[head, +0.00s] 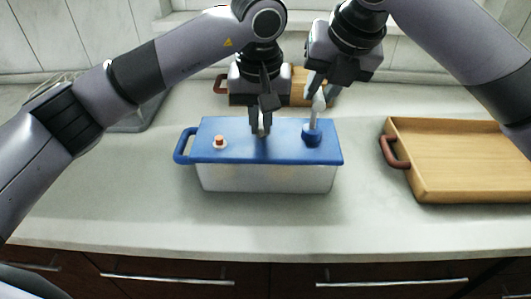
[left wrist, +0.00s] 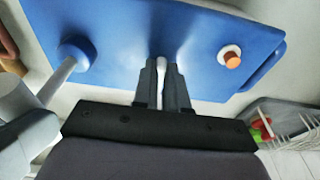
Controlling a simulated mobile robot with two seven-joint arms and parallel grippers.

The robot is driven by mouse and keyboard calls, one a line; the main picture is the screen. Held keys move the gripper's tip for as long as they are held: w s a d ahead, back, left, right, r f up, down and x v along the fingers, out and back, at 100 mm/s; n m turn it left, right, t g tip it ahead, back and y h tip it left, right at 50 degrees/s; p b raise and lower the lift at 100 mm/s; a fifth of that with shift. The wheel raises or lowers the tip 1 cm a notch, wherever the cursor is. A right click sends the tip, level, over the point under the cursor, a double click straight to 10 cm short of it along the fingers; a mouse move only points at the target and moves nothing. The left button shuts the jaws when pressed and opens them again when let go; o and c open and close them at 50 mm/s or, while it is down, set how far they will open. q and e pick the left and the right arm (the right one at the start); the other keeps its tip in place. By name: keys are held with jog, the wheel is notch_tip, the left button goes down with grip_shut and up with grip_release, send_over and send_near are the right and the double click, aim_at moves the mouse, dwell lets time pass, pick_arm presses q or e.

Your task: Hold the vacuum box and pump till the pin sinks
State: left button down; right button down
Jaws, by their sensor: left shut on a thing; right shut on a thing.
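The vacuum box (head: 265,178) has a clear, whitish body and a blue lid (head: 240,153). It stands on the counter. An orange-red pin (head: 219,141) sticks up from a white ring at the lid's left; it also shows in the left wrist view (left wrist: 232,60). The pump (head: 312,139) rises from the lid's right, with a blue base and a pale rod. My left gripper (head: 261,131) is shut on a pale grip at the lid's middle, mostly hidden by the fingers. My right gripper (head: 319,92) is shut on the top of the pump rod.
A wooden tray (head: 470,165) with a brown handle stands at the right. Another wooden tray (head: 299,91) is behind my grippers, partly hidden. A grey dish rack (head: 145,112) is at the back left. The counter in front of the box is clear.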

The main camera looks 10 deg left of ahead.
aim_at(318, 110)
jog(key=shift+f, duration=2.4)
jog(key=shift+c, duration=0.5)
grip_release()
jog(key=shift+a+r, duration=0.1)
jog(key=shift+r, duration=0.15)
jog(key=shift+v, duration=3.35)
